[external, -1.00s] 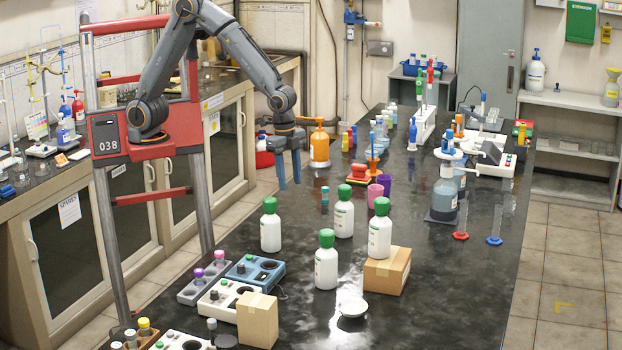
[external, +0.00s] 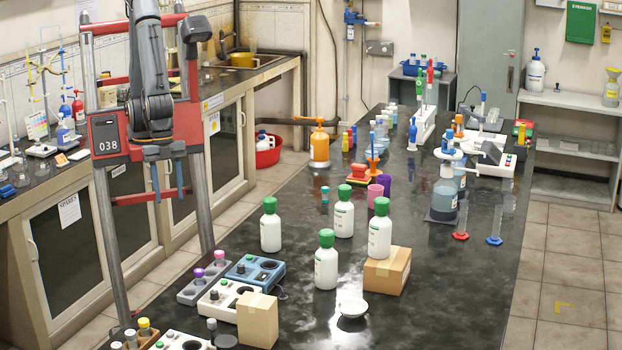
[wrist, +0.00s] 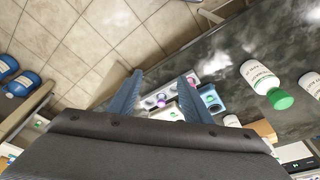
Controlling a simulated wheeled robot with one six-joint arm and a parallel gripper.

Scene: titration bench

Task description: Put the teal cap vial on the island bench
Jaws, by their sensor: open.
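A small vial with a teal cap (external: 324,195) stands upright on the dark island bench (external: 430,290), left of the purple cup. My gripper (external: 167,190) hangs at the left in front of the red frame, well left of the vial and clear of the bench top. Its two blue fingers are apart with nothing visible between them. In the wrist view my gripper (wrist: 162,80) also has its fingers spread, over the floor and bench edge. The vial cannot be made out in the wrist view.
White bottles with green caps, one being this bottle (external: 270,225), stand mid-bench. A cardboard box (external: 387,271), a white dish (external: 352,307) and a blue device (external: 255,270) are nearer the front. A purple cup (external: 384,184) stands right of the vial.

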